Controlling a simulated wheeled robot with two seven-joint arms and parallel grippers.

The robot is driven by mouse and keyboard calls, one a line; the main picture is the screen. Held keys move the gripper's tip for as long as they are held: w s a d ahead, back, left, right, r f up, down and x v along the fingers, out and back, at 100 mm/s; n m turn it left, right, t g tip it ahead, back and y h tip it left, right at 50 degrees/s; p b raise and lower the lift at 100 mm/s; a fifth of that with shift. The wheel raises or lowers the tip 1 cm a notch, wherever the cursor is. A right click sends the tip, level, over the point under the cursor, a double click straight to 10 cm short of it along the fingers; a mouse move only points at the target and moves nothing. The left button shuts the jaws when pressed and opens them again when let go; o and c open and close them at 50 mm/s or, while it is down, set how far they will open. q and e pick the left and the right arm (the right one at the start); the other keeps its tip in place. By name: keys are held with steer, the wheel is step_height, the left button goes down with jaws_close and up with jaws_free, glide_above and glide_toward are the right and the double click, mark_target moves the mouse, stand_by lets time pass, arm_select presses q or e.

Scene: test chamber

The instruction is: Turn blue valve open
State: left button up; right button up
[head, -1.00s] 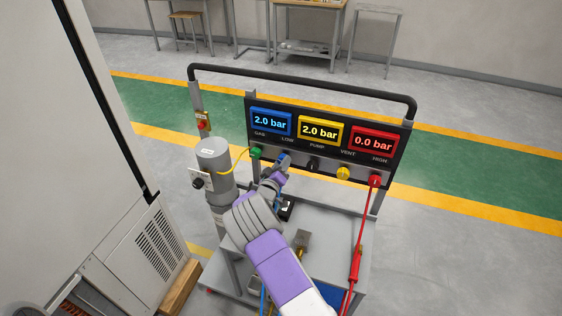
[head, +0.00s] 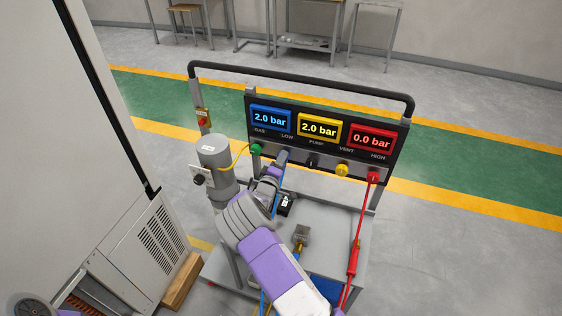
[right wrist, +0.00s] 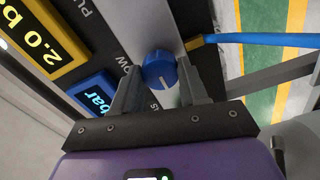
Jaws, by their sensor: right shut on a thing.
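The blue valve (right wrist: 158,70) is a round knob with a white line mark, below the LOW label on the panel. In the right wrist view it sits between the two fingertips of my right gripper (right wrist: 160,80), which is shut on it. In the head view my right gripper (head: 279,163) is at the panel's lower edge and hides most of the blue valve. The white line points toward the gripper's palm in the wrist view. The blue display (head: 270,118) reads 2.0 bar. My left gripper is not in view.
The yellow display (head: 319,125) reads 2.0 bar and the red display (head: 372,139) 0.0 bar. Beside the blue valve are a black knob (head: 312,160), a yellow knob (head: 342,170) and a red fitting (head: 373,176). A grey cylinder (head: 214,160) stands close on the left.

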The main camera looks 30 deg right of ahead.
stand_by(0.3)
steer(key=o, duration=1.1)
steer(key=shift+c, duration=0.2)
steer(key=shift+a, duration=0.1)
steer(key=v, duration=0.7)
steer(key=shift+s+p, duration=0.2)
steer(key=shift+p, duration=0.2)
steer(key=shift+a, duration=0.1)
